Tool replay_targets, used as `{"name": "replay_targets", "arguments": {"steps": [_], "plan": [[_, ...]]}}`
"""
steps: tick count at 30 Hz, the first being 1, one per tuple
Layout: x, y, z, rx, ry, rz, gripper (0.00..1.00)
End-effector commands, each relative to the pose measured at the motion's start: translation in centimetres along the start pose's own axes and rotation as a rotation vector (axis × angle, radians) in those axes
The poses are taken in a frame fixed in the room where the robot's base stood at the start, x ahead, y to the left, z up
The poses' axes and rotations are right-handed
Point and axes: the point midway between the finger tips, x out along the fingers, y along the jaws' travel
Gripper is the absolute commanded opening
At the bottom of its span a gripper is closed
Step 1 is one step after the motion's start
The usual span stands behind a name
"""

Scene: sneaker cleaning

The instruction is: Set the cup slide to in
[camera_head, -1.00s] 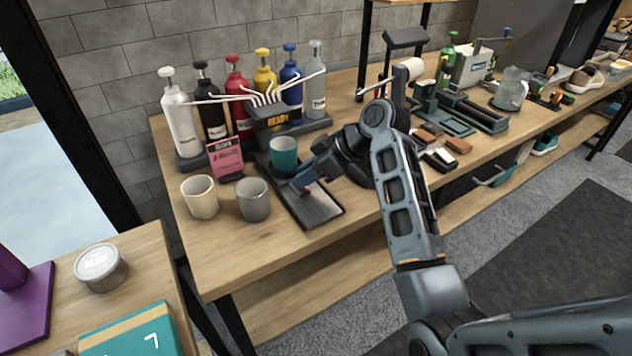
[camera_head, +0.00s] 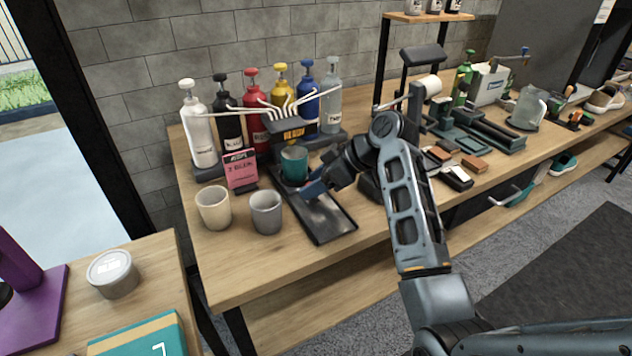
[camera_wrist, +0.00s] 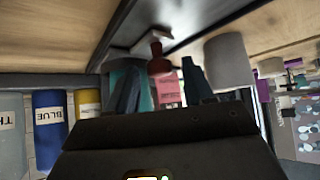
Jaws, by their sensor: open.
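The cup slide is a dark flat tray (camera_head: 328,222) running from under the dispenser (camera_head: 288,128) toward the table's front. A teal cup (camera_head: 294,163) stands upright at its back end, close below the dispenser's front; its base is partly hidden. My gripper (camera_head: 313,190) is low over the slide, just in front and right of the cup. In the wrist view, a small dark red knob (camera_wrist: 159,62) shows between the open fingers of my gripper (camera_wrist: 160,82); I cannot tell whether they touch it. The teal cup (camera_wrist: 118,72) is partly hidden behind a finger there.
A cream cup (camera_head: 213,208) and a grey cup (camera_head: 266,213) stand left of the slide, near a pink sign (camera_head: 240,170). Several pump bottles (camera_head: 255,112) line the back. Brushes and blocks (camera_head: 455,172) lie right of my arm. The bench front is clear.

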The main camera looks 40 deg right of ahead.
Motion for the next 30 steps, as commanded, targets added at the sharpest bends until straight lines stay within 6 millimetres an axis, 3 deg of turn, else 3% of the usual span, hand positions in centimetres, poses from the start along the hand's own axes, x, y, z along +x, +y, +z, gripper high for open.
{"name": "replay_targets", "arguments": {"steps": [5,16,30], "plan": [[-1.4,0.1,0.0,0.0,0.002,0.003,0.52],[-6.9,0.1,0.0,0.0,0.001,0.003,0.52],[-7.8,0.1,0.0,0.001,-0.001,0.001,0.54]]}}
